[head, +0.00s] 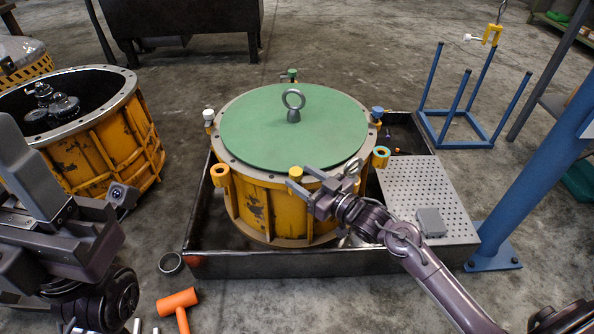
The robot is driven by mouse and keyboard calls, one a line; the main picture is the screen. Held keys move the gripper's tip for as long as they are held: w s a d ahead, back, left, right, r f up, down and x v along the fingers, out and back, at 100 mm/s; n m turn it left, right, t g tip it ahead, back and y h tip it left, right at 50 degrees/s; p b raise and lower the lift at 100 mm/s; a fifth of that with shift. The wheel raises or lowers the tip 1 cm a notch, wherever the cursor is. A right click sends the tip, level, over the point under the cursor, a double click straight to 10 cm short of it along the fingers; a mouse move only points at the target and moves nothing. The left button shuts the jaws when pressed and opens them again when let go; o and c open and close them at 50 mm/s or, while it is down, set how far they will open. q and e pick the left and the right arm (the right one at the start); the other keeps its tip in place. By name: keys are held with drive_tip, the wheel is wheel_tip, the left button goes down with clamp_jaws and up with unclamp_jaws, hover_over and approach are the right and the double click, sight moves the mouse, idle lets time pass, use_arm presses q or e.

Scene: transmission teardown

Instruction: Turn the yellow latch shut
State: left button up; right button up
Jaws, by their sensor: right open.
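A yellow latch (295,173) with a round knob stands on the front rim of the yellow drum (253,205), which has a green lid (250,135) with a metal lifting eye (292,104). My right gripper (313,189) comes in from the lower right. It is open, with its fingers just right of the yellow latch, and I cannot tell whether they touch it. The gripper hides part of the rim and drum side. My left gripper (30,170) is at the left edge, away from the drum; its jaw opening is not clear.
Other coloured latches sit around the rim, including an orange ring (219,173) and a blue knob (377,112). The drum stands in a black tray (290,263) beside a perforated plate (425,190). An open yellow housing (110,145) is left. An orange mallet (178,304) lies in front.

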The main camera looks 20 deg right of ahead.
drive_tip(key=p+v, duration=0.1)
drive_tip(key=v, duration=0.4)
idle(0.3)
